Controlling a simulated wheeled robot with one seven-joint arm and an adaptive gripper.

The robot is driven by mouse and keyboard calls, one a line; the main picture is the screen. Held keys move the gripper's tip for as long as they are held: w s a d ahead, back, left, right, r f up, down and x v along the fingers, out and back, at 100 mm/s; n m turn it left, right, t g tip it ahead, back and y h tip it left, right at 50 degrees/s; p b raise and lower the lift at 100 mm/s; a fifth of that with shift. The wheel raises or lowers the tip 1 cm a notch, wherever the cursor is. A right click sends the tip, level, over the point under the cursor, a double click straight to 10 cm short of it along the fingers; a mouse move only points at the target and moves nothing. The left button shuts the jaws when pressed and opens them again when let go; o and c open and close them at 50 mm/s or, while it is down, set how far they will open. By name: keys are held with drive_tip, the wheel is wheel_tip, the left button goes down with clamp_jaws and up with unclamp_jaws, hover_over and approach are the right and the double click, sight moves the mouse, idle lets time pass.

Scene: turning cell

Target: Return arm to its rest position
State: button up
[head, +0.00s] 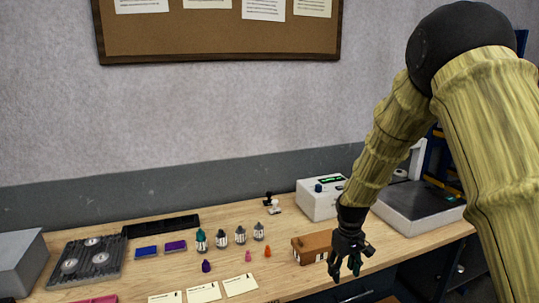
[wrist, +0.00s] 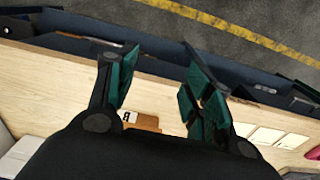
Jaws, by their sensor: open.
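My gripper (head: 344,265) hangs at the end of my arm over the front right part of the wooden bench (head: 215,221), close to a brown box (head: 311,246). In the wrist view my gripper (wrist: 160,95) shows its two dark green fingers spread apart with nothing between them. The brown box also shows partly in the wrist view (wrist: 147,121), behind the gripper body. My arm reaches down from the upper right of the head view. How high the fingertips are above the bench is hard to tell.
A white device with a display (head: 319,199) stands at the back, and a grey plate machine (head: 417,201) at the right. A grey fixture (head: 88,262) is at left. A yellow floor line (wrist: 235,30) shows beyond the bench edge.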

drive_tip(key=s+f+m+b, duration=0.1)
drive_tip(key=s+f, duration=0.8)
drive_tip(key=f, duration=0.4)
drive_tip(key=s+f+m+b, duration=0.1)
drive_tip(key=s+f, duration=0.9)
drive_tip(key=f, duration=0.3)
drive_tip(key=s+f+m+b, duration=0.1)
drive_tip(key=s+f, duration=0.3)
drive_tip(key=s, duration=0.8)
drive_tip(key=s+f+m+b, duration=0.1)
drive_tip(key=s+f, duration=0.4)
drive_tip(key=s, duration=0.8)
drive_tip(key=shift+d+f+b, duration=0.15)
drive_tip(key=shift+b, duration=0.2)
